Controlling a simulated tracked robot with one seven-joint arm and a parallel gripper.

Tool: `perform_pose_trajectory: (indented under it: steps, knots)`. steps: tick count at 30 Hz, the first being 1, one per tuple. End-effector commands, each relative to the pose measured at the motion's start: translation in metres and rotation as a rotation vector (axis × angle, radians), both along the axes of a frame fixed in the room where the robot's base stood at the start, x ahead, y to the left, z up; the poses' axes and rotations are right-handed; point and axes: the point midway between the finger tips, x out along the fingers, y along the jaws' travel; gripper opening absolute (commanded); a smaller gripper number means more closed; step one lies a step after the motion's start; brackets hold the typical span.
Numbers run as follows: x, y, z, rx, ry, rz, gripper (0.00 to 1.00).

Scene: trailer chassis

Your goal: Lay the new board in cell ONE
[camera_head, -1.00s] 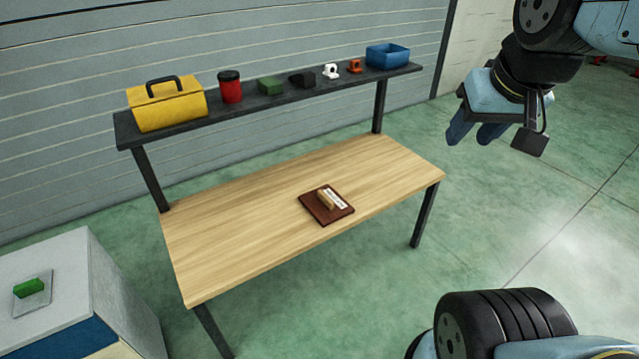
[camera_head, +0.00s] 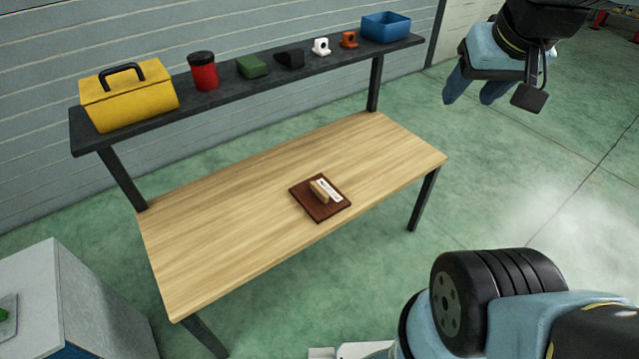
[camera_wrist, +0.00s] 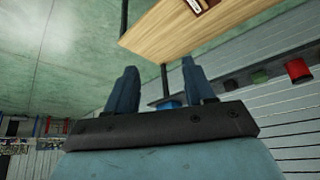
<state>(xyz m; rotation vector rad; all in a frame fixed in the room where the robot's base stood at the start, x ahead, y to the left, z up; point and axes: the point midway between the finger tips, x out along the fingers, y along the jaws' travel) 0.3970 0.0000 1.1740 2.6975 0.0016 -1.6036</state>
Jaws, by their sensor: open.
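My gripper (camera_head: 471,97) is open and empty, held in the air at the upper right of the head view, to the right of the bench and away from it. In the wrist view its two blue fingers (camera_wrist: 157,75) stand apart with nothing between them. A brown square board (camera_head: 313,209) lies flat on the wooden bench, with a small wooden block (camera_head: 319,191) and a white label strip (camera_head: 331,190) on it. A green piece (camera_head: 3,314) on a light plate shows only in part at the left edge. I cannot make out any cell marked ONE.
The wooden bench (camera_head: 220,230) is mostly clear. Its dark shelf (camera_head: 225,103) holds a yellow toolbox (camera_head: 130,100), a red canister (camera_head: 203,74), several small parts and a blue bin (camera_head: 386,27). A grey cabinet (camera_head: 95,315) stands at lower left. Green floor is free at right.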

Motion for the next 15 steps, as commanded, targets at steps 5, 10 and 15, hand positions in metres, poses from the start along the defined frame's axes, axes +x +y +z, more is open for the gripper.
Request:
perform_pose_trajectory:
  steps: [5,10,15]
  knots:
    - [0.039,0.003,-0.012,-0.013,-0.020,0.013,0.53]
    - [0.091,0.005,-0.032,-0.031,-0.061,0.043,0.53]
    - [0.140,0.010,-0.058,-0.048,-0.105,0.078,0.53]
